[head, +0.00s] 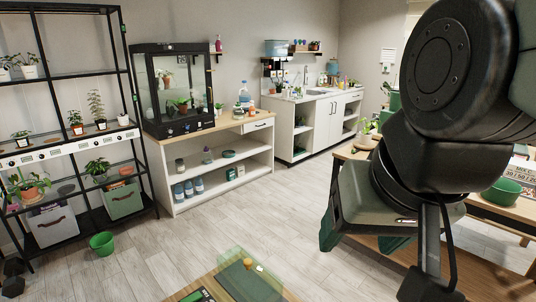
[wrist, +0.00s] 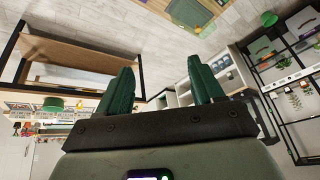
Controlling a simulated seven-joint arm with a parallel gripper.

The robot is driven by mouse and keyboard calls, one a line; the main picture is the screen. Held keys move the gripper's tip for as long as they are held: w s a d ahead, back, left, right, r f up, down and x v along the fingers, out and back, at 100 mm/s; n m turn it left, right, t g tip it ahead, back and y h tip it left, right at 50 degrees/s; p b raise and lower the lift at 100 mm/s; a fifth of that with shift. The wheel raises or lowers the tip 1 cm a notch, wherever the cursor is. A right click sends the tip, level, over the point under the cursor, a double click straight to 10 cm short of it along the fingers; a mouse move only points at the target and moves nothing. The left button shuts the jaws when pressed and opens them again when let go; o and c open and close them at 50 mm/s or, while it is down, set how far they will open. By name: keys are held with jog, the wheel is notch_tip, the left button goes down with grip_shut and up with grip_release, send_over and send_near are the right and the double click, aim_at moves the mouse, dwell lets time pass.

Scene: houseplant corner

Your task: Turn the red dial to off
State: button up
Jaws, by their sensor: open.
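I cannot make out a red dial in either view. In the head view, a white strip with several small round dark marks (head: 62,151) runs along the front of the black rack at left. A glass-fronted black cabinet (head: 151,92) on the wooden-topped counter has a dark lower panel with small details, too small to tell apart. My gripper (wrist: 161,64) shows in the wrist view with its two green fingers wide apart and nothing between them. In the head view, my arm is at right, far from the rack and the cabinet.
A black rack (head: 124,50) with potted plants and bins stands at left. A green bucket (head: 102,243) is on the floor. A low table with a green mat (head: 246,282) is at the front. A wooden table (head: 480,212) stands behind my arm. The middle floor is clear.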

jog(key=w+a+f+m, duration=0.1)
jog(key=w+a, duration=0.1)
jog(key=w+a+f+m+g+y, duration=0.1)
jog(key=w+a+f, duration=0.1)
jog(key=w+a+f+m+g+y, duration=0.1)
jog(key=w+a, duration=0.1)
jog(key=shift+w+a+f+m, duration=0.2)
jog(key=shift+a+f+m, duration=0.1)
jog(key=shift+m, duration=0.1)
jog(key=c, duration=0.4)
jog(key=shift+o, duration=0.2)
jog(key=w+a+f+m+g+h, duration=0.15)
jog(key=a+f+m, duration=0.3)
jog(key=f, duration=0.45)
jog(key=w+a+f+m+g, duration=0.1)
jog(key=w+a+f+m, duration=0.2)
jog(key=a+f, duration=0.35)
jog(key=w+a+f+m+g+h, duration=0.15)
jog(key=a+f+m, duration=0.25)
jog(key=f, duration=0.6)
jog(key=shift+m+t, duration=0.25)
jog(key=shift+t, duration=0.15)
jog(key=f, duration=1.1)
jog(key=shift+w+d+f, duration=0.15)
jog(key=shift+w+d, duration=0.05)
jog(key=c, duration=0.8)
